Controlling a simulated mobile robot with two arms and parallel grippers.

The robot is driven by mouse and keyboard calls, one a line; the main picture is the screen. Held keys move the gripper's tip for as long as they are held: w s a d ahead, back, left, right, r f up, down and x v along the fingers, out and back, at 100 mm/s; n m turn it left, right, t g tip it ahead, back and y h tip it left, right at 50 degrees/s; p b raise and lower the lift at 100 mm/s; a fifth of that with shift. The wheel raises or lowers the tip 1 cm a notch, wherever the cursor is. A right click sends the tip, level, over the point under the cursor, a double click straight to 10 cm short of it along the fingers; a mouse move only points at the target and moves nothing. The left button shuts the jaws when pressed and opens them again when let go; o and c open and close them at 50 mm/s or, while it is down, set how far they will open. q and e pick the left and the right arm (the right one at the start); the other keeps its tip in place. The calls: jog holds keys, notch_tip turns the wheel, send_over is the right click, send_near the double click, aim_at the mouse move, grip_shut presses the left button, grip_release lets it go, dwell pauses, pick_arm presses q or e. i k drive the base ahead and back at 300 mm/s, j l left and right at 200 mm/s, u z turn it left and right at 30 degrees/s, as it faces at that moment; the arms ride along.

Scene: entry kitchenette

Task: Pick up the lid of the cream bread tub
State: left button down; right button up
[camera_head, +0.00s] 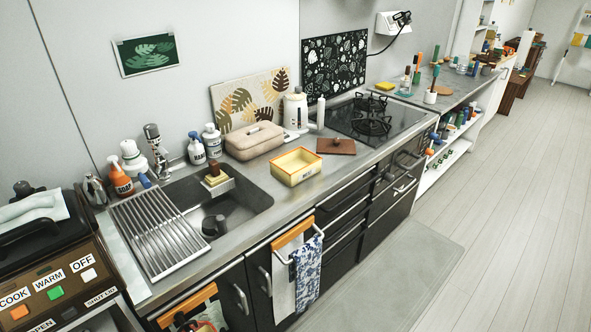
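A cream tub (297,174) with an orange rim stands open on the counter, right of the sink. Small dark lettering on its front is too small to read surely. A flat brown lid (330,147) with a small knob on top lies on the counter just behind and right of the tub, apart from it and near the hob. A closed beige box (254,146) with a handle on top stands behind and left of the tub. Neither of my grippers shows in the head view.
The sink (245,202) holds a dark object, with a drying rack (158,236) to its left. A white kettle (295,111) and a white bottle (321,112) stand behind the lid. The hob (395,118) is right of it.

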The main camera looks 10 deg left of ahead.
aim_at(335, 146)
jog(key=i+l+u, duration=0.1)
jog(key=u, duration=0.3)
jog(key=i+l+u, duration=0.1)
jog(key=u, duration=0.25)
jog(key=i+l+u, duration=0.1)
jog(key=u, duration=0.3)
